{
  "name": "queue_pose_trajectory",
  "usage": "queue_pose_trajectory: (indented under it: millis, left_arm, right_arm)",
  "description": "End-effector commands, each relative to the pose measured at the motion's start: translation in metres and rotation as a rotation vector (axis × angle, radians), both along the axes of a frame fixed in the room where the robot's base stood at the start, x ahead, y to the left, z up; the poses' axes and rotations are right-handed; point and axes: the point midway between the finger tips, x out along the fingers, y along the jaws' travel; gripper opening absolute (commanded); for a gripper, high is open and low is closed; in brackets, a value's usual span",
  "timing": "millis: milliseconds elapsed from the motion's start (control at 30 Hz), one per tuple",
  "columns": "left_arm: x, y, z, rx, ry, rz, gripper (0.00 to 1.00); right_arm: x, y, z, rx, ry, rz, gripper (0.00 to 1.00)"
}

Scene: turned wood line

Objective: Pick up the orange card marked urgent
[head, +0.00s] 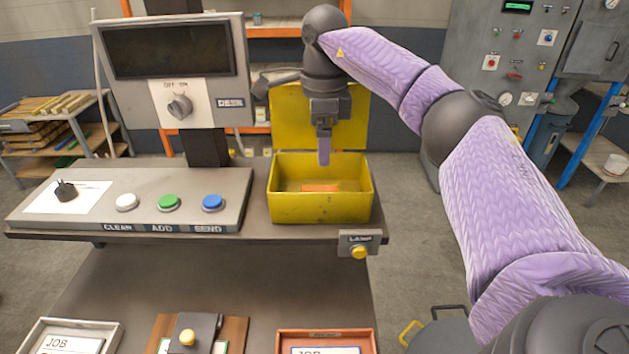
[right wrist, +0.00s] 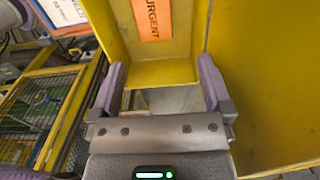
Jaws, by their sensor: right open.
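The orange card (head: 320,187) lies inside the open yellow box (head: 320,210), only partly visible over its front wall. In the right wrist view the orange card (right wrist: 152,18) shows at the top edge, with "URGENT" readable and part of it cut off. My right gripper (head: 323,160) points down above the box, over the card and apart from it. In the right wrist view its two purple fingers (right wrist: 161,68) stand wide apart with nothing between them. My left gripper is not in view.
The box's yellow lid (head: 358,125) stands raised behind it. A desk console (head: 170,75) and a panel with white, green and blue buttons (head: 168,202) are to the left. A latch block (head: 358,243) sits on the shelf edge below the box. Trays (head: 325,333) lie lower in front.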

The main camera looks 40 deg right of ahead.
Motion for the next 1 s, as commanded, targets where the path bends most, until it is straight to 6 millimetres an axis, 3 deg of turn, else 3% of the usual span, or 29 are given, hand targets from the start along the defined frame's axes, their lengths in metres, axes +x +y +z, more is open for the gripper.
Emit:
queue_pose_trajectory:
  millis: [500,767,1000]
  left_arm:
    - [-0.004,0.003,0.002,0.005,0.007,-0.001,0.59]
    - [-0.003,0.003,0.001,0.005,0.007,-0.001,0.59]
    - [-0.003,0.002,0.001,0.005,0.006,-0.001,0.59]
  right_arm:
    - [0.002,0.009,-0.092,0.001,0.004,0.000,1.00]
    - [0.003,0.009,-0.098,0.001,0.001,0.000,1.00]
    - [0.003,0.009,-0.097,0.001,0.001,0.000,0.49]
